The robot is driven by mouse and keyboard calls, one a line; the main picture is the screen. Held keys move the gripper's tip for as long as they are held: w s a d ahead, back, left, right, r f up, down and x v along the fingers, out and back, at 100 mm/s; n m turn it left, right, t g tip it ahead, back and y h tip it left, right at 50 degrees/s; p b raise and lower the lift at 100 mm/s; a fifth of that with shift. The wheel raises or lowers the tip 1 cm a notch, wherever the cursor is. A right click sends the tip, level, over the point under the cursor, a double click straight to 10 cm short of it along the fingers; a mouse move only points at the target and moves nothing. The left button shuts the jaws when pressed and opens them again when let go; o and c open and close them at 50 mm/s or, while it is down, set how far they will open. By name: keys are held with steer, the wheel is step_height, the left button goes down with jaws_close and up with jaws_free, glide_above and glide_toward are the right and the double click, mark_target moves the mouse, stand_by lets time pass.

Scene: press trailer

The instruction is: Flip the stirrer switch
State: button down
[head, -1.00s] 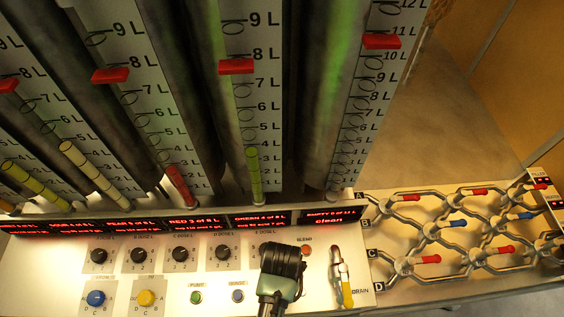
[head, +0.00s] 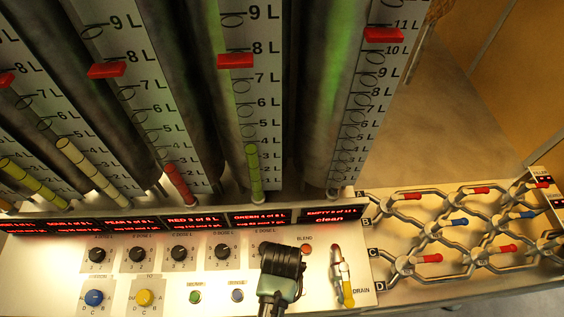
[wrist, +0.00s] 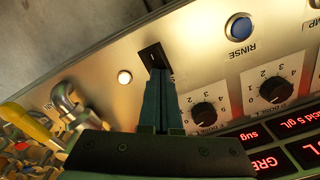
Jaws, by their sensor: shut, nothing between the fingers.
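My gripper (wrist: 157,78) is shut and empty, its two fingers side by side. In the wrist view the fingertips are at a small black switch plate (wrist: 152,54), which I take to be the stirrer switch; no label for it is readable. The fingers overlap the plate's lower edge; I cannot tell whether they touch it. The switch's position is not clear. In the head view my gripper (head: 282,268) is over the panel, between the rinse button and the drain valve, and hides the switch.
A round white lamp (wrist: 124,77) is beside the switch. The blue rinse button (wrist: 239,27) and a black dose knob (wrist: 204,114) are to its right. Tall measuring columns stand behind the panel.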

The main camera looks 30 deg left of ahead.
steer(key=shift+f, duration=0.2)
step_height(320, 180, up, 7)
steer(key=p, duration=0.7)
steer(key=shift+r, duration=0.1)
stand_by(0.7)
